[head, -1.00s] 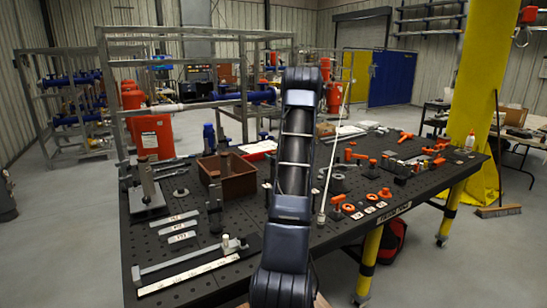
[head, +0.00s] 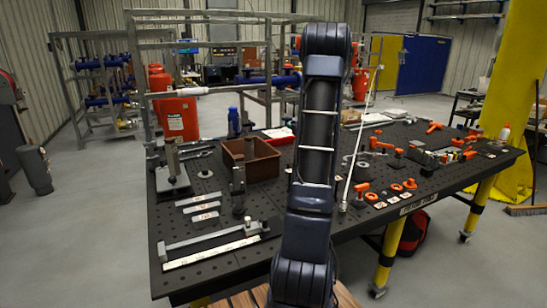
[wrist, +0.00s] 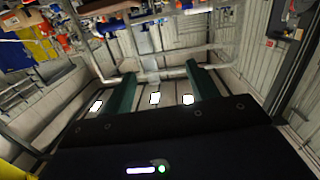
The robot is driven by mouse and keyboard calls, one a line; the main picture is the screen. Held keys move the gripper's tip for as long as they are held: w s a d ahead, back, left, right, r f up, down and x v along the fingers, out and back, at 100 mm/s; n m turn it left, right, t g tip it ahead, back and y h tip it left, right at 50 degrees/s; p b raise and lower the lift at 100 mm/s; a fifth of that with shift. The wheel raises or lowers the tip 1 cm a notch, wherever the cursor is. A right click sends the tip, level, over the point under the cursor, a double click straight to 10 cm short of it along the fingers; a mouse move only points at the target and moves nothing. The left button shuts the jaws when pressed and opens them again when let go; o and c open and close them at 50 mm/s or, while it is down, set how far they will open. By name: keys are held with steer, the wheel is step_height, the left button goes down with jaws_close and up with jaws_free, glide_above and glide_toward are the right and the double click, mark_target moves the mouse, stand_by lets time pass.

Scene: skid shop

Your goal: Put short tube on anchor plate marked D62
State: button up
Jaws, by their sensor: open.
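Three flat grey plates with white labels lie in a column on the black table; the nearest is the front plate (head: 205,217). Their lettering is too small to read surely, so I cannot tell which is D62. An upright grey tube (head: 172,158) stands on a plate at the table's left, and a dark upright piece (head: 238,180) stands in front of the brown box. I cannot tell which is the short tube. My gripper (wrist: 161,72) is open and empty in the wrist view, its green fingers apart, away from the table.
The black table (head: 290,245) carries a brown open box (head: 265,169), a long grey bar fixture (head: 208,238) at the front and several orange parts at right. A yellow post (head: 500,100) rises at right.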

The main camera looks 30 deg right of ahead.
steer(key=s+a+r+g+h, duration=0.1)
steer(key=s+a+r+g, duration=0.15)
steer(key=s+a, duration=0.35)
steer(key=s+a+r+m+g+h, duration=0.1)
steer(key=s+a+r+g, duration=0.2)
steer(key=a, duration=0.4)
steer(key=s+a+r+g+h, duration=0.1)
steer(key=s+a+r, duration=0.35)
steer(key=a, duration=0.25)
steer(key=s+a+f+g+y, duration=0.1)
steer(key=s+a+g, duration=0.1)
steer(key=s+a, duration=0.4)
steer(key=s+a+f+g+y, duration=0.1)
steer(key=s+a, duration=0.4)
steer(key=s, duration=0.9)
steer(key=s+a+f+n+g+y, duration=0.1)
steer(key=s+a+f+g+y, duration=0.1)
steer(key=s+a, duration=0.4)
steer(key=s+f+g, duration=0.1)
steer(key=s, duration=0.3)
steer(key=shift+s+a, duration=0.15)
steer(key=shift+a, duration=0.15)
